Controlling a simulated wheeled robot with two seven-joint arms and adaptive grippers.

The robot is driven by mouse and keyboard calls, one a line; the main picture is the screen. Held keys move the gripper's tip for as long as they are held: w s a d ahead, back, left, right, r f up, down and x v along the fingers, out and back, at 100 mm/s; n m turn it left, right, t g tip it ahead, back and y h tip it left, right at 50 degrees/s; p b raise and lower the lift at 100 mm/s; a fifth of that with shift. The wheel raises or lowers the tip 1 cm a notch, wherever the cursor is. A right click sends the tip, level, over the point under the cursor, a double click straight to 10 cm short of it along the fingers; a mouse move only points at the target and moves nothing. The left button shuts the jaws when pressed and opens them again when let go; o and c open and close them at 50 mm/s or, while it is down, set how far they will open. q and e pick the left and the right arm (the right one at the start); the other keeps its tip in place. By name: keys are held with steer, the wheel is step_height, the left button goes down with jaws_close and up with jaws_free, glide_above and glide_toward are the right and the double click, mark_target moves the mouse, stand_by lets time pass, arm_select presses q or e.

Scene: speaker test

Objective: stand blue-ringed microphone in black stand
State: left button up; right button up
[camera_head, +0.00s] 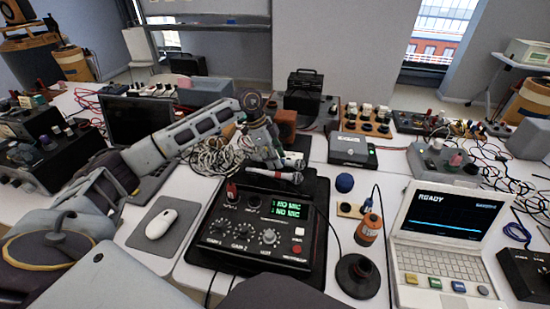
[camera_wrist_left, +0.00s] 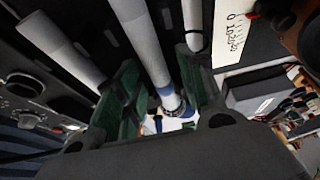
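The blue-ringed microphone (camera_wrist_left: 150,45) is a pale rod running between my left gripper's green-padded fingers (camera_wrist_left: 160,88) in the left wrist view. Its blue part is near the fingertips. The fingers look apart, one on each side of it; no firm grip shows. In the head view my left gripper (camera_head: 277,160) is low over the microphones at the back of the black mat, and hides part of them. A red-ringed microphone (camera_head: 268,173) lies just in front. A black stand with a round base (camera_head: 357,276) is on the table at front right. My right gripper is not in view.
A black mixer (camera_head: 262,232) with green displays stands in front of the microphones. A white laptop (camera_head: 446,240) is at right, a mouse (camera_head: 161,223) at left. Cables clutter the table.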

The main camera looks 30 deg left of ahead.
arm_select(q)
steer(key=shift+b, duration=0.4)
steer(key=shift+a+r, duration=0.2)
steer(key=shift+r, duration=0.2)
steer(key=p+v, duration=0.1)
steer(key=v, duration=1.2)
steer(key=shift+p, duration=0.4)
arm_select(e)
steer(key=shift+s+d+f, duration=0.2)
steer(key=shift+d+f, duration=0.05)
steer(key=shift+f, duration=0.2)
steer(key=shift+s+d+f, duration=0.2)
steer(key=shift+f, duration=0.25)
arm_select(q)
steer(key=shift+w+f, duration=0.1)
step_height(320, 180, up, 21)
steer(key=p, duration=2.1)
steer(key=shift+r, duration=0.2)
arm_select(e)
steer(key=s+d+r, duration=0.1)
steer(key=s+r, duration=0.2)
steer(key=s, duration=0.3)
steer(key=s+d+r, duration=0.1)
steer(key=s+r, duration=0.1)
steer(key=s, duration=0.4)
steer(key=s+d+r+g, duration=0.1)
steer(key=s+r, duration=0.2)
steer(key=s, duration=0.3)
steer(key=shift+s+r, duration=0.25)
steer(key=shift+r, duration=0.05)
